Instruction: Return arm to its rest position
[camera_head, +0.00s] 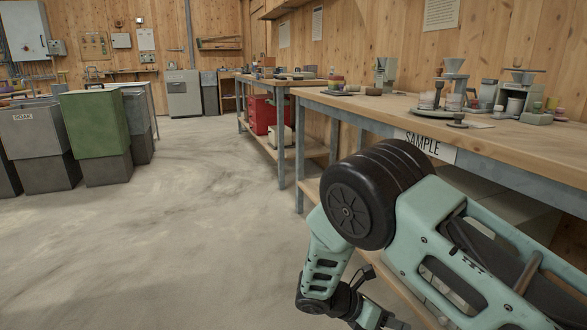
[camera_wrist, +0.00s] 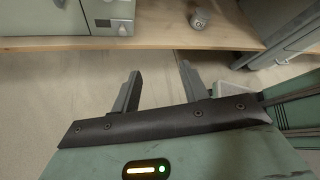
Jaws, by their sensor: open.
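My arm is folded low in front of the sample bench in the head view, with its lower links near the bottom edge. My gripper (camera_wrist: 160,92) shows in the wrist view with two dark fingers spread well apart and nothing between them. Pale floor lies beyond the fingertips. A wooden shelf edge (camera_wrist: 160,43) runs across above them in that view. In the head view the gripper itself is not clearly visible.
The bench (camera_head: 478,145) with a "SAMPLE" label stands close on the right, holding small apparatus (camera_head: 454,85). A second bench (camera_head: 278,82) is behind it. Grey and green bins (camera_head: 95,130) stand left. The floor (camera_head: 170,240) between is clear.

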